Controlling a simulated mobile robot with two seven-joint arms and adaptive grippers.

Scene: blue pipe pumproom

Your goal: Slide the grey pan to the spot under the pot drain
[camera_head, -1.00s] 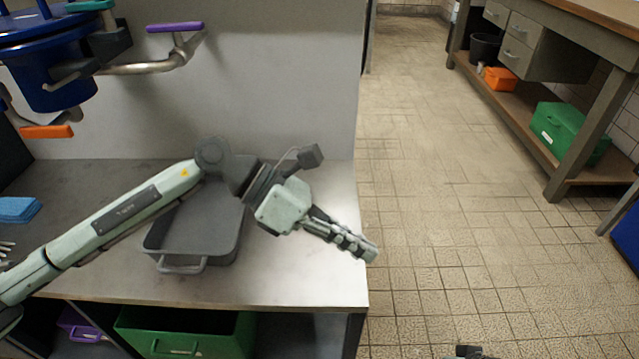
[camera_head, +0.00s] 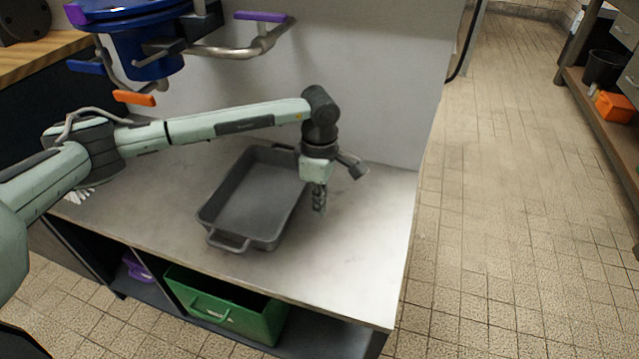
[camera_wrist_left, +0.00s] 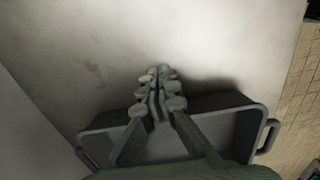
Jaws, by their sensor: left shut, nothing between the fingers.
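The grey pan (camera_head: 240,208) lies on the metal counter in the head view, long side running front to back, with a handle at its near end. The blue pot (camera_head: 148,50) is above and left of it. A metal pipe (camera_head: 215,53) with a purple lever runs right from the pot, and an orange lever (camera_head: 133,98) hangs below the pot. My left gripper (camera_head: 319,212) is shut and empty, pointing down just right of the pan. The left wrist view shows its closed fingers (camera_wrist_left: 160,75) beside the pan (camera_wrist_left: 222,104); contact is unclear.
The counter (camera_head: 365,235) is clear to the right of the pan. A wall (camera_head: 370,80) stands behind it. A green crate (camera_head: 225,305) and a purple item (camera_head: 138,268) sit on the shelf below. Open tiled floor lies to the right.

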